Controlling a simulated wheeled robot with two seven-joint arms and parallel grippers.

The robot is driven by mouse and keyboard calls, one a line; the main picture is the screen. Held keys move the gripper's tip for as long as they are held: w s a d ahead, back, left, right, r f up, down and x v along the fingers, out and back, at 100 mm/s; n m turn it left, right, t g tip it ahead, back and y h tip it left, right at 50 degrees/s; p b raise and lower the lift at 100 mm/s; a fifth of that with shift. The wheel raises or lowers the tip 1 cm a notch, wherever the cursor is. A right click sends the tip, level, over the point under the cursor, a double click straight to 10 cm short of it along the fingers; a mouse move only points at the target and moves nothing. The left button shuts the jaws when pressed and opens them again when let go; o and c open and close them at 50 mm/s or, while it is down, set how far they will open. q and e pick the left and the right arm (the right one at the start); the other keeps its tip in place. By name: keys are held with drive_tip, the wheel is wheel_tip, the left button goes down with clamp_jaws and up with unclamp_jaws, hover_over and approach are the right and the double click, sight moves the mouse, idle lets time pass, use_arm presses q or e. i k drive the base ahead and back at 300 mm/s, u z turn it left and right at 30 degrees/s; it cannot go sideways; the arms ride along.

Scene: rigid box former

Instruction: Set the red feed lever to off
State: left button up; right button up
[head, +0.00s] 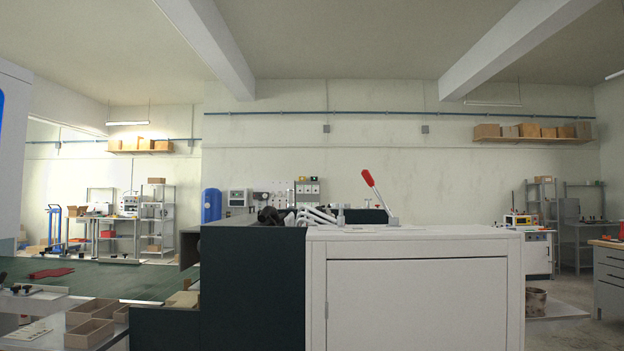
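The red feed lever (368,178) stands on top of the white machine cabinet (416,300), a little right of the picture's middle. Its red grip is at the upper end of a thin metal shaft (381,200). The shaft leans up and to the left from a small grey base (393,221) on the cabinet top. I cannot read any on or off marking beside it. Neither of my grippers can be made out in the head view, and nothing is seen touching the lever.
Left of the lever, dark parts (270,215) and pale rods (317,215) crowd the machine top. A dark green housing (252,285) adjoins the cabinet. Open brown boxes (90,322) lie at lower left. The cabinet top right of the lever looks clear.

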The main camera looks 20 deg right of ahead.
sight(365, 174)
drive_tip(key=u, duration=0.05)
drive_tip(key=k, duration=0.15)
drive_tip(key=z, duration=0.9)
